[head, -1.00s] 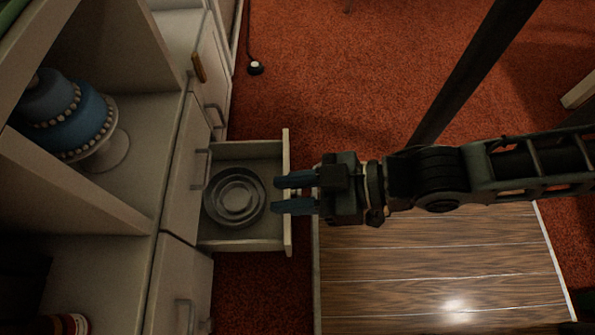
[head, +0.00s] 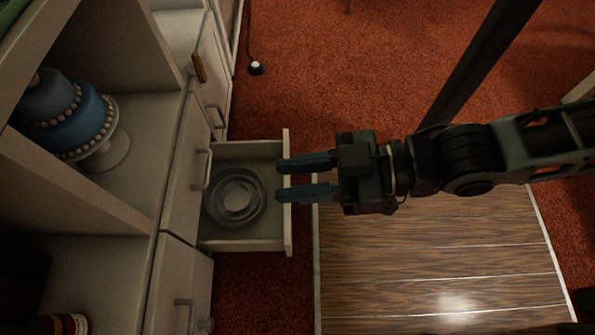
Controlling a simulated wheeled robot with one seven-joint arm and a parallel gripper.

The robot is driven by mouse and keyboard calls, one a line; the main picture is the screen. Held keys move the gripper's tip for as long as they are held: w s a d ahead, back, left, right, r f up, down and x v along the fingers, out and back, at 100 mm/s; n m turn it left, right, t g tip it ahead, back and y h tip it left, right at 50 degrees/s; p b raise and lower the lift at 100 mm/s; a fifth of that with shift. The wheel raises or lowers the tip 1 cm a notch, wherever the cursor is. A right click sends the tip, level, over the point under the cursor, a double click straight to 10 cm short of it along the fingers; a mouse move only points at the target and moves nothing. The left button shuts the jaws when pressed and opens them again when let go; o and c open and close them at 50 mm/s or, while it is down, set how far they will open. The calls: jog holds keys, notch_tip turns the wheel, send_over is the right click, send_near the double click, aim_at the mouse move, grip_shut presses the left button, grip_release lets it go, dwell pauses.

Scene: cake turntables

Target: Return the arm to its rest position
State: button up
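My gripper (head: 304,178) is in the middle of the head view, with its two blue fingers pointing left. The fingers are apart with nothing between them, so it is open and empty. The fingertips appear over or just at the front edge of an open drawer (head: 287,222); the exact height gap cannot be told. A round grey turntable or stacked dish (head: 238,200) lies inside the drawer, left of the fingertips. My arm stretches to the right edge of the view.
A blue tiered cake (head: 75,120) on a white stand (head: 113,150) sits in the cabinet at left. Cabinet doors with handles flank the open drawer. A wooden floor panel (head: 430,270) lies below my arm. A dark post (head: 480,70) slants at upper right.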

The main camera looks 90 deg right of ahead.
jog(key=shift+r, duration=0.1)
notch_tip(320, 180, up, 28)
jog(key=p, duration=2.8)
jog(key=shift+r, duration=0.15)
